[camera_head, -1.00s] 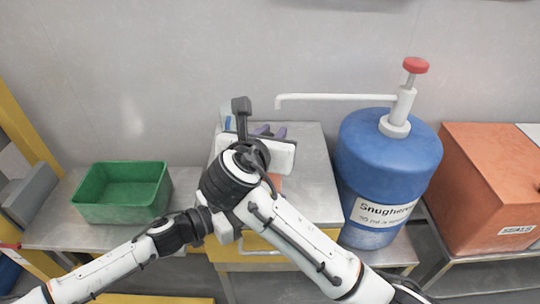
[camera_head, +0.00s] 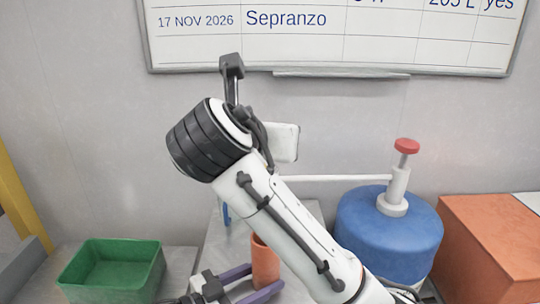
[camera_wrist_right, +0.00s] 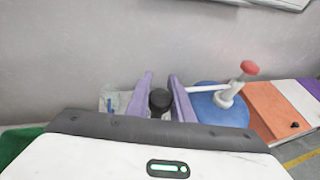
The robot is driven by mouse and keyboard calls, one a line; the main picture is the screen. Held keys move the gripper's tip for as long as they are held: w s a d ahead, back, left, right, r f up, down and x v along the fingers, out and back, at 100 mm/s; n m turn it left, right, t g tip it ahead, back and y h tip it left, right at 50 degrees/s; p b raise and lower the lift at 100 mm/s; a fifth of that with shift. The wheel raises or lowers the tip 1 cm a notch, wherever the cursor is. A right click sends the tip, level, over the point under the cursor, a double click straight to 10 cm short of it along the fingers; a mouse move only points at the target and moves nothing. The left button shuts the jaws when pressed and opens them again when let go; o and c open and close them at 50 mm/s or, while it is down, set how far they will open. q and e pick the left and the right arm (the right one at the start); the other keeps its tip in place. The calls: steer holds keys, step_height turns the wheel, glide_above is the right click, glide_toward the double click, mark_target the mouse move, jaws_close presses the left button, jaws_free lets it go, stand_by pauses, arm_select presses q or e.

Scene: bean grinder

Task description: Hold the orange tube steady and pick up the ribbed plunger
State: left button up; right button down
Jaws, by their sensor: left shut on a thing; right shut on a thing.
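The orange tube (camera_head: 265,262) stands upright on the metal bench in the head view, partly covered by my right arm. My left gripper (camera_head: 266,278) has its purple fingers shut on the tube's lower part. In the right wrist view, my right gripper (camera_wrist_right: 160,84) is shut on a dark round piece, the ribbed plunger (camera_wrist_right: 160,101), held between its purple fingers. Most of the plunger is hidden from this angle.
A green bin (camera_head: 112,268) sits on the left. A blue drum (camera_head: 390,232) with a red-topped pump (camera_head: 407,146) and an orange box (camera_head: 490,250) stand on the right. A whiteboard (camera_head: 330,40) hangs on the wall behind the raised arm.

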arm_select(q)
steer(key=o, duration=0.9)
